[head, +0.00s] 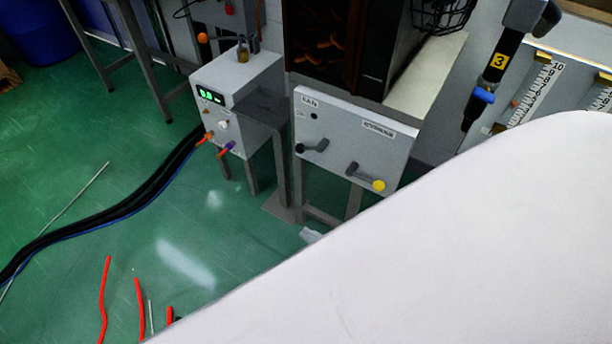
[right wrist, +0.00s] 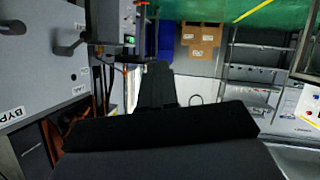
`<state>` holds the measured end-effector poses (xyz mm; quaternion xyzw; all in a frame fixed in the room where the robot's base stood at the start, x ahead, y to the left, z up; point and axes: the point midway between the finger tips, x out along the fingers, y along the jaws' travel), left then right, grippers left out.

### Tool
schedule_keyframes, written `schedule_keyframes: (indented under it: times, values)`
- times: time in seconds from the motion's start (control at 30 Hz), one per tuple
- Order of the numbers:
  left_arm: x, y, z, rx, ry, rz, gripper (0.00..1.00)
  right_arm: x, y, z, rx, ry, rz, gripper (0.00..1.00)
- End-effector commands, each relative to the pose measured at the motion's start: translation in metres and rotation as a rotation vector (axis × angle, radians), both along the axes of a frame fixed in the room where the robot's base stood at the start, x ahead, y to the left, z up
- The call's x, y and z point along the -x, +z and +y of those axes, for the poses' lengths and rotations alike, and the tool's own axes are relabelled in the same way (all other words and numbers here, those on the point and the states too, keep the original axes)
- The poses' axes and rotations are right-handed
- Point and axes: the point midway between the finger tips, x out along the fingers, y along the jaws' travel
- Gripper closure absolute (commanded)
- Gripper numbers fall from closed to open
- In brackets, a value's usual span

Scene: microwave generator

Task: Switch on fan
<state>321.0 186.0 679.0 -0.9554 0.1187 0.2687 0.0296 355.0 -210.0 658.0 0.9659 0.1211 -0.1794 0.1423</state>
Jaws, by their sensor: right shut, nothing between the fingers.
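The grey control panel (head: 345,125) stands at the centre of the head view. Its left side carries a FAN label (head: 310,100) above a fan lever (head: 313,147), which lies nearly sideways with a dark end at the left. In the right wrist view the dark gripper (right wrist: 156,70) looks shut and empty. The panel (right wrist: 35,70) with its levers fills that view's left side. My left gripper is not in view.
A power unit (head: 235,80) with a lit green display stands left of the panel. A black cable bundle (head: 110,212) and red pieces (head: 104,300) lie on the green floor. A large white surface hides the lower right of the head view. A dark open cabinet (head: 325,40) stands behind.

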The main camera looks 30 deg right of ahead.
Motion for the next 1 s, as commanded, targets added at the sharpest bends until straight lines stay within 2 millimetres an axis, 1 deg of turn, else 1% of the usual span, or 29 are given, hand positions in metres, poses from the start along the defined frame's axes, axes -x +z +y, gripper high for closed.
schedule_keyframes:
  times: [0.03, 0.3, 0.5, 0.7, 0.9, 1.0]
  values:
    - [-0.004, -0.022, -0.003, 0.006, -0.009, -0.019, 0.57, -0.011, -0.027, -0.003, 0.034, 0.01, -0.053, 1.0]
    - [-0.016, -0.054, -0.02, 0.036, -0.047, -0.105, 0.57, -0.056, -0.071, -0.023, 0.246, 0.022, -0.343, 1.0]
    - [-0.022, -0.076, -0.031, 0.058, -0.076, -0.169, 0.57, -0.083, -0.1, -0.044, 0.426, -0.028, -0.541, 1.0]
    - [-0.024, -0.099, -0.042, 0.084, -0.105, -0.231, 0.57, -0.104, -0.128, -0.07, 0.621, -0.126, -0.712, 1.0]
    - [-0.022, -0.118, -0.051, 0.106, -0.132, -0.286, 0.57, -0.116, -0.15, -0.097, 0.816, -0.26, -0.841, 1.0]
    - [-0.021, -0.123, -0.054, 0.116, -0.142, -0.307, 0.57, -0.119, -0.156, -0.108, 0.893, -0.321, -0.88, 1.0]
